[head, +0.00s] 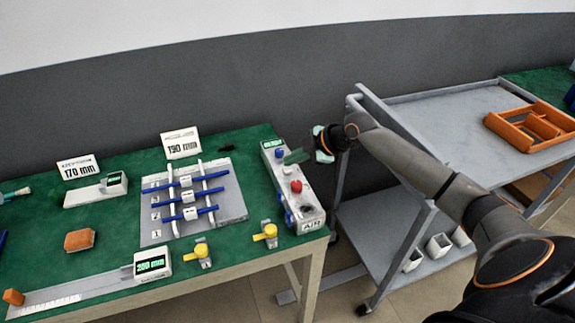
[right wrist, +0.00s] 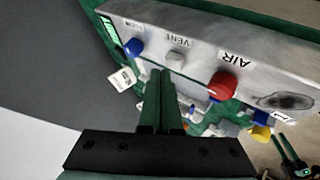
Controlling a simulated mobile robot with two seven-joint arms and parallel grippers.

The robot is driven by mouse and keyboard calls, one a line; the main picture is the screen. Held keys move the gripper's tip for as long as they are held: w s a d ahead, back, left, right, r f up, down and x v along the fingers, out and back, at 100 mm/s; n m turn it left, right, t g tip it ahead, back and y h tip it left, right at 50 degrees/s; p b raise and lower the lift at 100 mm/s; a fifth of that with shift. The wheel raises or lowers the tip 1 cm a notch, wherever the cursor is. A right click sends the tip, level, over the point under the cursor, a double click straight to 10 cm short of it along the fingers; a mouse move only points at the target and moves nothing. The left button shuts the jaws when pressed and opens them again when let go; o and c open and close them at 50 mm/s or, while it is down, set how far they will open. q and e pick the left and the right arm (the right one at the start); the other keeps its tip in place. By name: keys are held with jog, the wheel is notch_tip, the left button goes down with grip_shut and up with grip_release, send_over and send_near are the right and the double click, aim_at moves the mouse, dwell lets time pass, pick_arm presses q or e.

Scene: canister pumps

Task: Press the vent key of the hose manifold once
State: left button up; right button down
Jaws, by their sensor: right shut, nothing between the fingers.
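The hose manifold (head: 309,217) is a long grey box at the right end of the green table. In the right wrist view the manifold (right wrist: 195,48) carries a blue key (right wrist: 133,47), a pale grey vent key (right wrist: 174,60) under the word VENT, and a red key (right wrist: 222,86) marked AIR. My right gripper (head: 297,157) is over the manifold's far half, its green fingers shut and empty. In the right wrist view the fingertips (right wrist: 161,76) appear just beside the vent key; I cannot tell whether they touch it. A small dark shape with green prongs, probably my left gripper (right wrist: 290,150), shows at lower right.
A grey plate (head: 233,209) with blue rods, yellow valves (head: 265,234) and a display unit (head: 152,263) lie left of the manifold. A grey cart (head: 440,103) with an orange tray (head: 533,123) stands at right, behind my right arm. Table space around the orange block (head: 79,240) is fairly clear.

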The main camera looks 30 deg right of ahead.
aim_at(292, 170)
jog(key=shift+r, duration=0.3)
notch_tip(292, 170, up, 5)
jog(key=p, duration=0.4)
jog(key=shift+p, duration=0.4)
dwell(0.3)
jog(key=shift+f, duration=0.1)
